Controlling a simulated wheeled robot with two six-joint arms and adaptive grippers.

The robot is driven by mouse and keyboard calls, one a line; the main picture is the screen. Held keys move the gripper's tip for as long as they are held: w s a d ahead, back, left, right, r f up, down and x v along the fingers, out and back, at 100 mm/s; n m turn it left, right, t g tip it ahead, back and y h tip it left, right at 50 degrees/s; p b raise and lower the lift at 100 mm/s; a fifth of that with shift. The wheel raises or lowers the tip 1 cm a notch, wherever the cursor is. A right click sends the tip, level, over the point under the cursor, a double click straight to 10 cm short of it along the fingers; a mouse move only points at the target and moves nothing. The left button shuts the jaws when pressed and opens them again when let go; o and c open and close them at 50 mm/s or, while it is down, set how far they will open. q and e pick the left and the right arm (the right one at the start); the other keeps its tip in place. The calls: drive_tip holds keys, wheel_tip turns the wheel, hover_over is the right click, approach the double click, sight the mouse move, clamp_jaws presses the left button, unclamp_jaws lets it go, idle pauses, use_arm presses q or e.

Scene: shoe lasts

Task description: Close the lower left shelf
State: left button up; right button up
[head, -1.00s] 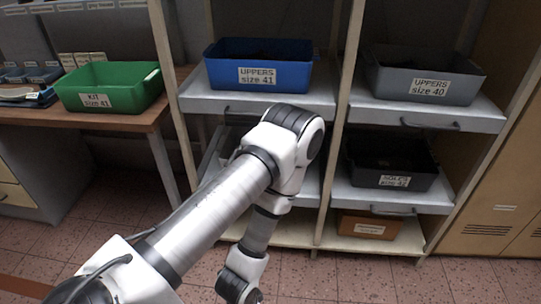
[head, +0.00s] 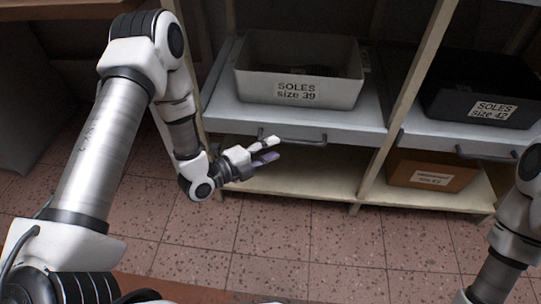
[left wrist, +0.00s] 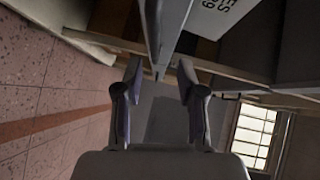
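The lower left shelf (head: 230,112) is a grey sliding board with a dark bar handle (head: 292,138) on its front. It carries a light grey bin (head: 300,92) labelled SOLES size 39. I cannot tell exactly how far the shelf is pulled out. My left gripper (head: 268,151) is open, close to the left end of the handle; contact cannot be told. In the left wrist view, my left gripper (left wrist: 160,78) has its two fingers apart, with a grey shelf edge (left wrist: 165,30) ahead between them. My right arm shows at the right edge; its gripper is out of view.
A black bin (head: 485,85) labelled SOLES size 42 stands on the right shelf, which has its own handle (head: 487,153). An orange-brown box (head: 430,172) sits below it. The bottom left board (head: 290,183) is bare. The tiled floor (head: 300,235) in front is clear.

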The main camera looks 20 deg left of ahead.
sight(293, 142)
use_arm(q)
drive_tip(key=b+x, duration=0.1)
drive_tip(key=x, duration=0.1)
drive_tip(key=b+x, duration=0.1)
drive_tip(key=x, duration=0.5)
drive_tip(key=shift+s+d+f+b, duration=0.1)
drive_tip(key=shift+s+f+b, duration=0.1)
drive_tip(key=shift+f+b, duration=0.2)
drive_tip(key=shift+r, duration=0.1)
clamp_jaws()
use_arm(e)
drive_tip(key=f, duration=0.4)
drive_tip(key=shift+s+d+f, duration=0.2)
use_arm(q)
drive_tip(key=shift+w+r+p, duration=0.15)
drive_tip(key=shift+w+p, duration=0.25)
drive_tip(key=shift+w, duration=0.25)
use_arm(e)
drive_tip(key=shift+r, duration=0.25)
